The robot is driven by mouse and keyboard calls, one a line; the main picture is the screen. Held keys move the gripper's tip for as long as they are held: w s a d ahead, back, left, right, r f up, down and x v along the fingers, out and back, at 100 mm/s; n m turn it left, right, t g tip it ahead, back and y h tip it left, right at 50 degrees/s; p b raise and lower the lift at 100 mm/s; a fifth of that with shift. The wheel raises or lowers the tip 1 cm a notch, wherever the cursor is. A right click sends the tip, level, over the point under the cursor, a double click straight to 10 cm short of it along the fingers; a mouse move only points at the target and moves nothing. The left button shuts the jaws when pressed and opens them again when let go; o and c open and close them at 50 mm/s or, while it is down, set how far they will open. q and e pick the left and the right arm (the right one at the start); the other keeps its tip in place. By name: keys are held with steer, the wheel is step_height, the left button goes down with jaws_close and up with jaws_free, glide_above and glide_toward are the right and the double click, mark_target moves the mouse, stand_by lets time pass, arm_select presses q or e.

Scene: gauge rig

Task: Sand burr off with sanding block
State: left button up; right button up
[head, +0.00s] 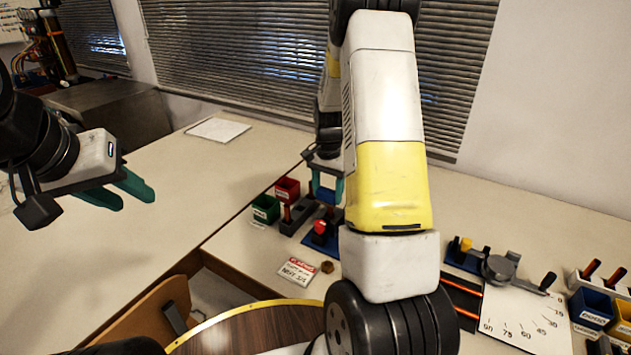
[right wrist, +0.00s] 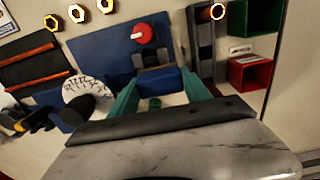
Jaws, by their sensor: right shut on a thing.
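My right gripper (right wrist: 160,95) has its teal fingers shut on a blue block (right wrist: 158,79), which may be the sanding block. In the head view my right gripper (head: 326,186) is partly hidden behind my own arm, over the back of the bench. A blue fixture (right wrist: 104,52) with a red knob (right wrist: 143,33) lies just beyond the fingers; the red knob also shows in the head view (head: 320,227). I cannot make out a burr. My left gripper (head: 137,200) is open and empty above the left table.
Green (head: 265,209) and red (head: 287,190) bins stand left of the blue fixture. A labelled card (head: 297,271) lies in front. A protractor plate (head: 517,318) and blue bins (head: 592,309) are at right. The left tabletop (head: 215,165) is mostly clear.

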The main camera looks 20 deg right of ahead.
steer(key=shift+s+a+f, duration=0.15)
steer(key=shift+a+f, duration=0.05)
steer(key=shift+f, duration=0.1)
steer(key=shift+s+d, duration=0.55)
steer(key=shift+d, duration=0.1)
steer(key=r, duration=0.1)
steer(key=s+d+r, duration=0.1)
steer(key=r, duration=0.1)
steer(key=s+d+r, duration=0.1)
steer(key=r, duration=0.1)
steer(key=shift+r, duration=0.2)
steer(key=shift+w, duration=0.1)
stand_by(0.6)
